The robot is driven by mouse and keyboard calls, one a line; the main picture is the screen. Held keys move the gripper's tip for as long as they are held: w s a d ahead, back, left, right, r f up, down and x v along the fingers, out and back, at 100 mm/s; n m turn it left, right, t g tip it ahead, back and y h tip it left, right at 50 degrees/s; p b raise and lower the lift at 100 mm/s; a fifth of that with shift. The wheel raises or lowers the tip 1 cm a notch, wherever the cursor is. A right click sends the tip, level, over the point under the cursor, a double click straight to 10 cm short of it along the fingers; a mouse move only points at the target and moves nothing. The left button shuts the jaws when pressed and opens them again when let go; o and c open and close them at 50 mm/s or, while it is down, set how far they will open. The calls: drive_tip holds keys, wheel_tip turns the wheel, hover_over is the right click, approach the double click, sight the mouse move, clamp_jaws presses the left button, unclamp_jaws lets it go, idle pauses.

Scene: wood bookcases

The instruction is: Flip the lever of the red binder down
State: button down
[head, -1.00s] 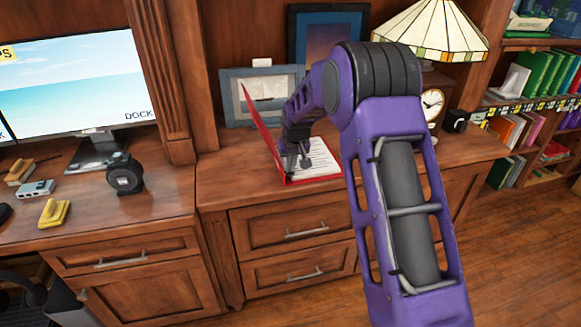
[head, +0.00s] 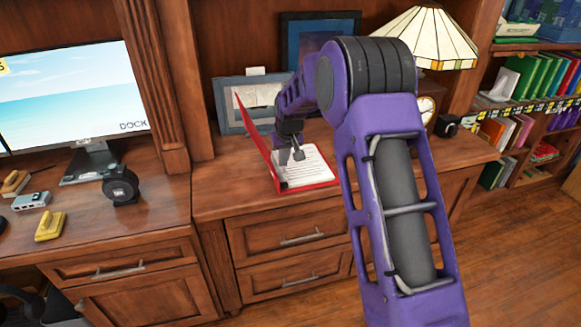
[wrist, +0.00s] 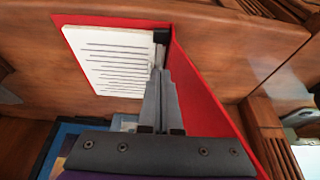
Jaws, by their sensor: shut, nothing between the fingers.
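The red binder (head: 322,185) lies open on the wooden cabinet top, its cover (head: 259,137) standing up on the left and white lined paper (head: 304,166) on its right side. My gripper (head: 291,158) is inside the open binder, near the spine between the raised cover and the paper. In the wrist view the closed fingers (wrist: 159,75) reach to a small metal part (wrist: 159,56) beside the paper's edge and a dark piece. The fingers hide most of that part, so the lever's position and any contact cannot be told.
A grey picture frame (head: 247,101) leans behind the binder. A stained-glass lamp (head: 429,37) and a clock (head: 426,108) stand to the right, behind my arm. A tape dispenser (head: 121,186) and a monitor (head: 75,95) are on the left desk.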

drive_tip(key=s+d+r, duration=0.1)
drive_tip(key=s, duration=0.8)
drive_tip(key=shift+d+r, duration=0.35)
drive_tip(key=shift+d, duration=0.05)
